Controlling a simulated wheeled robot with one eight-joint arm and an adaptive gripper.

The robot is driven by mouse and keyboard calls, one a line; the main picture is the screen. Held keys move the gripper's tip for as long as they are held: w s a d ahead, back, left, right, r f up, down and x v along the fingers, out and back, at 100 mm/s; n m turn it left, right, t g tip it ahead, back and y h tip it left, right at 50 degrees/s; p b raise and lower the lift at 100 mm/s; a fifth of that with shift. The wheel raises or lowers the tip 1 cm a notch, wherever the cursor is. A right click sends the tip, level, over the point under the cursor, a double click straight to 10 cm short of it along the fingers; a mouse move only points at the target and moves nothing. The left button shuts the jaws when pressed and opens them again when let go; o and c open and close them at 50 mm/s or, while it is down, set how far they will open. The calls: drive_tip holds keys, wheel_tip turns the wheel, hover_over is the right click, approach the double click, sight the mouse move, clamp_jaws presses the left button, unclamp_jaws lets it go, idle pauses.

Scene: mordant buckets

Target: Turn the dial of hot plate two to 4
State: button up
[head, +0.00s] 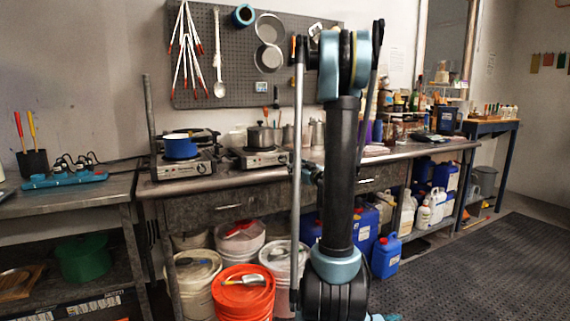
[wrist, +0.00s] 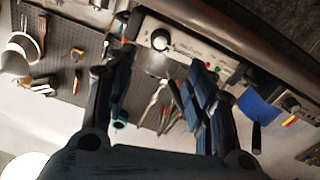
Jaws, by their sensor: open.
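Two hot plates stand on the metal bench in the head view. The left hot plate (head: 185,172) carries a blue pot (head: 180,146); the right hot plate (head: 262,157) carries a grey lidded pot (head: 265,136). No number for either can be read. In the wrist view, which looks upside down, my gripper (wrist: 158,58) is open and empty, its fingers spread before a hot plate's front panel (wrist: 190,45). A round dial (wrist: 160,39) with a pale face shows between the fingers, apparently not touched. Its setting is too small to read.
The bench's metal front edge (wrist: 225,28) runs close to the panel. A tool pegboard (head: 245,60) hangs behind. Lidded buckets, including an orange one (head: 244,293), stand below the bench. Dark floor matting (head: 480,265) at right is clear.

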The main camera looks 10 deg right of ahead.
sight(284, 159)
drive_tip(key=x, duration=1.3)
drive_tip(key=shift+w+a, duration=0.1)
drive_tip(key=shift+w, duration=0.1)
drive_tip(key=c, duration=1.1)
